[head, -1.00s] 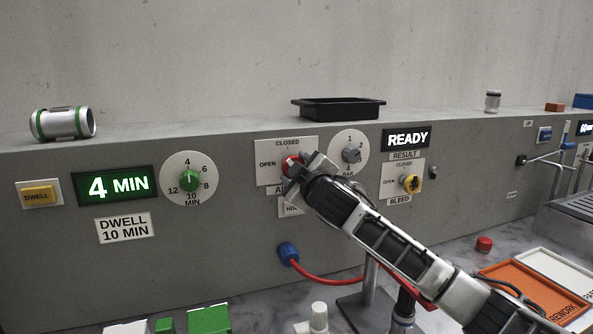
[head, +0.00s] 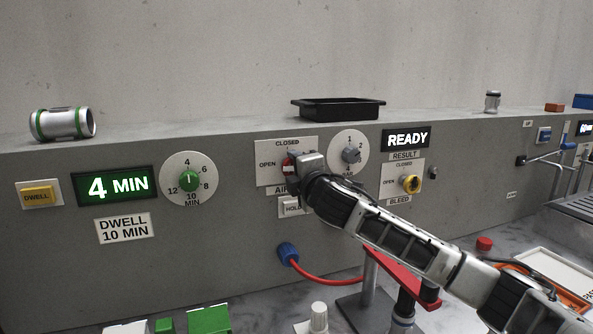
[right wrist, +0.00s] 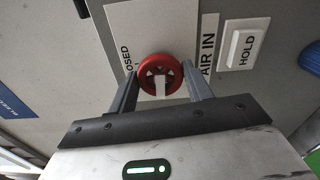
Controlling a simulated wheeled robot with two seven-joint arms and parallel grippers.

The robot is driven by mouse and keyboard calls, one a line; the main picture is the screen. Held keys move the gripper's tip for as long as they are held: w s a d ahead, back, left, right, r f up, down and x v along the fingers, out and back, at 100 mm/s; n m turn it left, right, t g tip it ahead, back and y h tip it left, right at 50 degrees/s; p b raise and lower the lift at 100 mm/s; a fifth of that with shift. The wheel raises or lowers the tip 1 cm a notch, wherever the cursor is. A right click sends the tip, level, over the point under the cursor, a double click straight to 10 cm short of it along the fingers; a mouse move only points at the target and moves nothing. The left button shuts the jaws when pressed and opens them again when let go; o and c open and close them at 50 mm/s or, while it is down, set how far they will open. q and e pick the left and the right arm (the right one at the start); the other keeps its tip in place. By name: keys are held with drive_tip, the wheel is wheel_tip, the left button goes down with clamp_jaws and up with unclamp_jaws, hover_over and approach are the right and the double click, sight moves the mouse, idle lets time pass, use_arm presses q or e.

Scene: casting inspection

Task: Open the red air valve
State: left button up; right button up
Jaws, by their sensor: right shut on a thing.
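The red air valve (head: 286,162) is a round red knob on a white plate (head: 268,148) marked CLOSED at the top and OPEN at the left. My right gripper (head: 292,167) is shut on it and hides part of it in the head view. In the right wrist view the red knob (right wrist: 159,66) sits between the two fingers of my right gripper (right wrist: 161,80). Its white pointer (right wrist: 160,87) points down in that view, away from the AIR IN label, and lies at the knob's left, OPEN side in the head view. My left gripper is out of view.
A HOLD button (head: 290,207) is just below the valve. A BAR dial (head: 350,155) and a yellow bleed valve (head: 410,184) are to the right. A red hose (head: 330,281) runs below. The READY display (head: 406,138) is lit.

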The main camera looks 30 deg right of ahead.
drive_tip(key=shift+n, duration=0.6)
drive_tip(key=o, duration=1)
drive_tip(key=shift+s, duration=0.1)
use_arm(q)
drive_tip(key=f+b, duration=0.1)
drive_tip(key=b, duration=0.1)
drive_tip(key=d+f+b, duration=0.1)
drive_tip(key=b, duration=0.1)
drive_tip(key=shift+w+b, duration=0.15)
drive_tip(key=shift+b, duration=0.25)
use_arm(e)
drive_tip(key=v, duration=1.6)
drive_tip(key=shift+f, duration=0.1)
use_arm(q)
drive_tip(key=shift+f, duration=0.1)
